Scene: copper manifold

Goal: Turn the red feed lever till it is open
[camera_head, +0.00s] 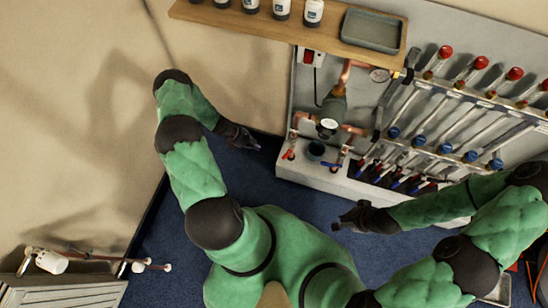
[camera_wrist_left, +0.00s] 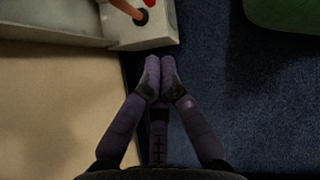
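The red feed lever (camera_head: 289,154) sits on the lower left copper pipe, above the left end of the pale ledge. A small red part, probably this lever, shows at the top edge of the left wrist view (camera_wrist_left: 149,3). My left gripper (camera_head: 254,146) is to the left of the lever, apart from it. In the left wrist view its two fingertips (camera_wrist_left: 160,75) are together with nothing between them. My right gripper (camera_head: 338,226) hangs over the blue floor in front of the ledge, away from the lever; its finger opening is too small to tell.
A blue lever (camera_head: 331,165) and a dark cup (camera_head: 316,150) are right of the red lever. The pale ledge (camera_head: 340,184) juts out below the manifold. A wooden shelf (camera_head: 270,30) with bottles and a tray is above.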

